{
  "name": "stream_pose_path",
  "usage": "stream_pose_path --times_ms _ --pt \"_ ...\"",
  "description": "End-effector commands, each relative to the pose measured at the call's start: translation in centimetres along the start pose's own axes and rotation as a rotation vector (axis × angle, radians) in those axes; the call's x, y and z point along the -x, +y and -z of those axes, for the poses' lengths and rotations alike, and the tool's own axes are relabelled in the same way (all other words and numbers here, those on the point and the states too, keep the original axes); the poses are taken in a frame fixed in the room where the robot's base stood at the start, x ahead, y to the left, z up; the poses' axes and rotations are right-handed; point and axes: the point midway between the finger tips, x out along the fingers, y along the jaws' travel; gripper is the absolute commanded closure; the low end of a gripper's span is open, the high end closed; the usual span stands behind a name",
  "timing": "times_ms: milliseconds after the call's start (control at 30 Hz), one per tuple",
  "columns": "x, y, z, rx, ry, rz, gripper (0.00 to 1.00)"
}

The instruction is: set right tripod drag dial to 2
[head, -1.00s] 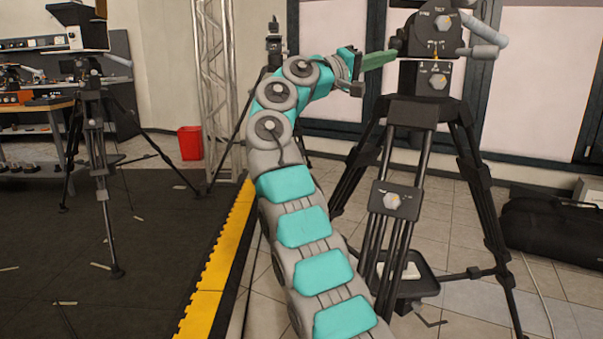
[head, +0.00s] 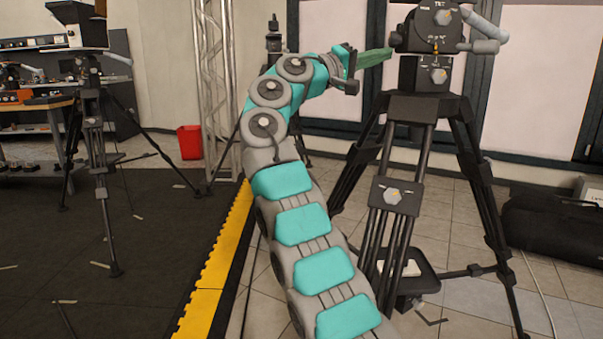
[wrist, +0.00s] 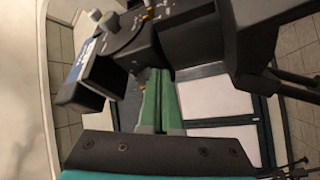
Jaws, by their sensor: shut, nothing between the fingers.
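The right tripod (head: 425,108) stands right of my arm, black with splayed legs. Its head carries a round upper dial (head: 443,17) with lettering too small to read for sure. In the wrist view the shut fingers (wrist: 159,98) point toward the black head, and a grey knob (wrist: 108,21) shows at upper left. No dial setting is readable.
A grey handle (head: 485,46) sticks out right of the tripod head. A metal truss (head: 214,90) and another tripod (head: 97,120) stand to the left. A red bin (head: 190,142) is by the wall. A black bag (head: 550,230) lies at the right.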

Motion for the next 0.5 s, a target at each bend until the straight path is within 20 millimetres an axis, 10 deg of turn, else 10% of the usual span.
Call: stream_pose_path --times_ms 500 --pt "4.2 0.2 2.4 0.000 0.001 -0.001 1.00"
